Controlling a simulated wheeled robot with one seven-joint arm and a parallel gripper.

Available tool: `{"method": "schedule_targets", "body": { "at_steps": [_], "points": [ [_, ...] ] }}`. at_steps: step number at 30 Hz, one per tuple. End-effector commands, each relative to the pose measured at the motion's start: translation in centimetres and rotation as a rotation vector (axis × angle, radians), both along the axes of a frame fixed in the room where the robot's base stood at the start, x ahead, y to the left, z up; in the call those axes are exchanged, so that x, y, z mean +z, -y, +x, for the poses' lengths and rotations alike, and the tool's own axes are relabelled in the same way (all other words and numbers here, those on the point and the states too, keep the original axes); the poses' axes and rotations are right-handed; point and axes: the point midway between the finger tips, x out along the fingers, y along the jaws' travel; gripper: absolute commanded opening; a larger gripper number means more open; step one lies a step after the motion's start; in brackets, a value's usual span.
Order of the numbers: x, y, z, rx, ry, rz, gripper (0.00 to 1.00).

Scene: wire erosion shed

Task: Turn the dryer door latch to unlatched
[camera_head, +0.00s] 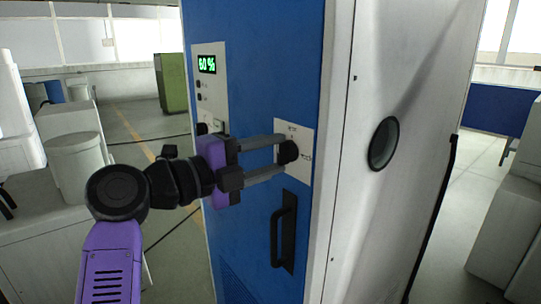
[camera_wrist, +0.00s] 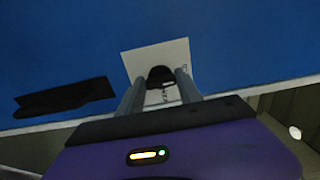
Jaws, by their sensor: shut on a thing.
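The dryer (camera_head: 262,50) is a tall cabinet with a blue door front. Its door latch is a black knob (camera_head: 288,151) on a white label plate (camera_head: 303,136); the markings are too small to read. My gripper (camera_head: 282,156) reaches in from the left with its two grey fingers shut on the knob. In the wrist view the dark knob (camera_wrist: 160,76) sits between the fingertips, in front of the white plate (camera_wrist: 140,60). The fingers hide part of the knob, so its exact angle is hard to tell.
A black door handle (camera_head: 285,230) is below the latch; it also shows in the wrist view (camera_wrist: 65,98). A panel with a green display (camera_head: 207,64) is at upper left. The white side wall has a round dark port (camera_head: 383,144). Grey bins (camera_head: 75,165) stand at left.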

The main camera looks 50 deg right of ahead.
Motion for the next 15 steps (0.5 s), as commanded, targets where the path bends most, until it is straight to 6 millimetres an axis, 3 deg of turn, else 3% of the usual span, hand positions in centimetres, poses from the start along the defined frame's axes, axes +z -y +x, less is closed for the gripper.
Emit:
{"method": "schedule_targets", "body": {
  "at_steps": [8,9,12,15],
  "points": [
    [0.01,-0.04,0.17,0.005,-0.004,-0.001,0.01],
    [0.01,-0.04,0.17,0.005,-0.004,-0.001,0.44],
    [0.00,-0.04,0.14,0.004,-0.003,0.000,0.63],
    [0.00,-0.03,0.10,0.003,-0.003,0.000,0.64]
  ]
}}
